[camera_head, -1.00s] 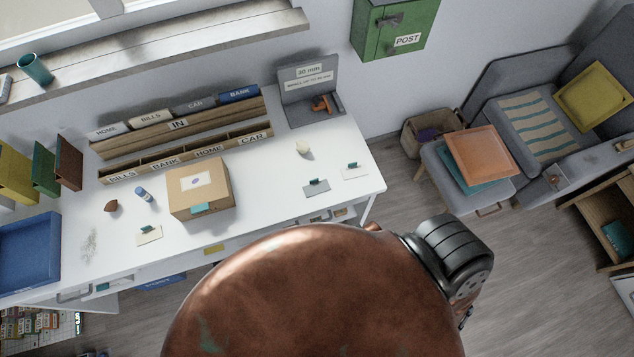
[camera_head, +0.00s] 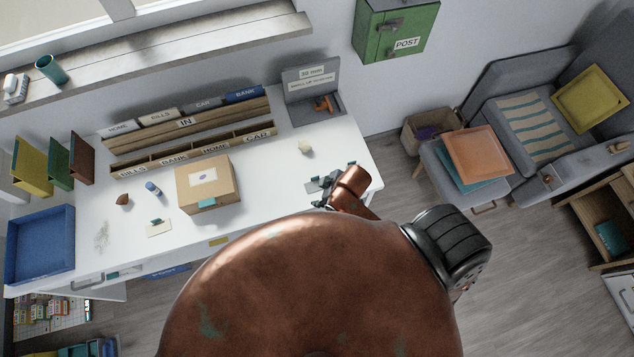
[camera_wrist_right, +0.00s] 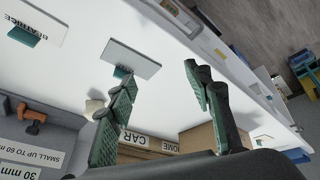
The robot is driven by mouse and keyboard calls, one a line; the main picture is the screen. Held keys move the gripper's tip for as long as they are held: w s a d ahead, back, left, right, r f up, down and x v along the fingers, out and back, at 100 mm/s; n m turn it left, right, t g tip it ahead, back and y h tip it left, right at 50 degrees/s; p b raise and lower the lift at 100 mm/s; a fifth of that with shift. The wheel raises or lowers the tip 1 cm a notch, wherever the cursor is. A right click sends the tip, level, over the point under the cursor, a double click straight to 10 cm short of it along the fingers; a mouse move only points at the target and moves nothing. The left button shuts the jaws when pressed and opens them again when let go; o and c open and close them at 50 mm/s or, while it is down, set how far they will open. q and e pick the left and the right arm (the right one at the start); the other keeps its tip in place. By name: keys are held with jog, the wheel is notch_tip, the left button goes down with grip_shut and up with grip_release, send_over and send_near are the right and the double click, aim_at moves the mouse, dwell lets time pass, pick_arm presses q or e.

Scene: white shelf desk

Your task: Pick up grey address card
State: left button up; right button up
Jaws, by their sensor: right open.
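The grey address card (camera_head: 313,186) lies on the white desk near its right end, partly covered by my right arm in the head view. In the right wrist view the grey card (camera_wrist_right: 132,58) shows whole, with a teal clip at its edge. My right gripper (camera_head: 324,203) is at the desk's front edge beside the card. In the wrist view the right gripper's two fingers (camera_wrist_right: 162,78) are spread with nothing between them, and the card lies beyond the left fingertip. My left gripper is not in view.
A white card reading BEATRICE (camera_wrist_right: 36,27) lies beside the grey one. A cardboard box (camera_head: 207,186), a cream card (camera_head: 159,229) and a blue tray (camera_head: 70,245) are farther left. A pale lump (camera_head: 305,148) and a grey size gauge (camera_head: 312,95) stand behind.

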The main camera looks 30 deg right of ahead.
aim_at(315, 177)
jog(key=w+a+n+g, duration=0.1)
jog(key=w+a+n, duration=0.1)
jog(key=n, duration=0.4)
jog(key=w+a+r+n+g, duration=0.1)
jog(key=w+a+n, duration=0.1)
jog(key=n, duration=0.5)
jog(key=w+a+n+g, duration=0.1)
jog(key=w+a+n, duration=0.2)
jog(key=n, duration=0.4)
jog(key=shift+a+r+p, duration=0.15)
jog(key=shift+a+p, duration=0.1)
jog(key=shift+p, duration=0.1)
jog(key=d+n, duration=0.1)
jog(key=d, duration=0.2)
jog(key=w+d+n+g+h, duration=0.1)
jog(key=d+n, duration=0.1)
jog(key=d, duration=0.1)
jog(key=w+d+r+n, duration=0.1)
jog(key=d+n, duration=0.1)
jog(key=d, duration=0.1)
jog(key=shift+d+r+h, duration=0.1)
jog(key=shift+d+h, duration=0.15)
jog(key=shift+h, duration=0.15)
jog(key=shift+d+n+g, duration=0.3)
jog(key=shift+d, duration=0.05)
jog(key=shift+f, duration=0.45)
jog(key=f, duration=0.6)
jog(key=shift+s+d+f+p, duration=0.2)
jog(key=shift+f+p, duration=0.2)
